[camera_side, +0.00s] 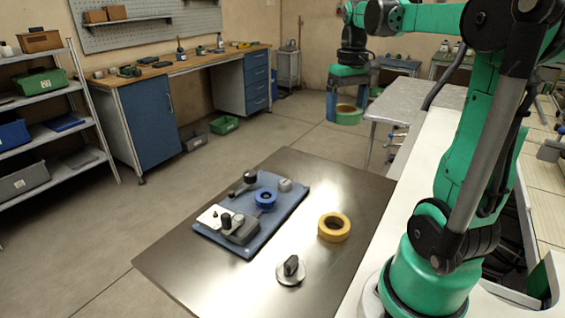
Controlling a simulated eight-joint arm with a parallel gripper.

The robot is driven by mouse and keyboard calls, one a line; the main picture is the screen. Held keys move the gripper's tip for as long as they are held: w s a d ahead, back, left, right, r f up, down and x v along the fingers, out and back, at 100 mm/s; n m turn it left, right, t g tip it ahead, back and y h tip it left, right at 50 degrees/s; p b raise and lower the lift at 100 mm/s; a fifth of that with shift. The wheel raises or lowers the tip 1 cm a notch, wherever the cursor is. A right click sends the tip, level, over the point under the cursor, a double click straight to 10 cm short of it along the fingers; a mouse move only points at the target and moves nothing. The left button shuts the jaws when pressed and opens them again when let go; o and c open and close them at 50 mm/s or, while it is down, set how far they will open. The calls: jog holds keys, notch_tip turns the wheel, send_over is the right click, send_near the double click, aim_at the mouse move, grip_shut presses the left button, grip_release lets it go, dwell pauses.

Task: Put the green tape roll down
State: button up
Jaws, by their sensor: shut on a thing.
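My gripper (347,111) hangs at the top centre of the view, pointing down. Its two fingers are closed on the green tape roll (349,118), one on each side. The roll is held in the air, well clear of the dark tabletop (215,285) in the picture; its exact height is hard to judge. A yellow tape roll (333,228) lies flat on the right part of the tabletop. A blue tape roll (265,198) is on the blue board (285,212) with grey and black fittings.
A round pale disc with a dark upright knob (291,266) stands near the table's front. Bare tabletop lies left of the disc and around the yellow roll. A white surface (405,205) adjoins at right. A workbench (175,68) and shelves (50,130) stand farther back.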

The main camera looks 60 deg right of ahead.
jog(key=w+a+r, duration=0.3)
jog(key=w, duration=0.5)
send_over(285, 181)
notch_tip(285, 181, down, 15)
jog(key=shift+a+f, duration=0.1)
jog(key=shift+f, duration=1.95)
jog(key=shift+f, duration=0.6)
jog(key=o, duration=1)
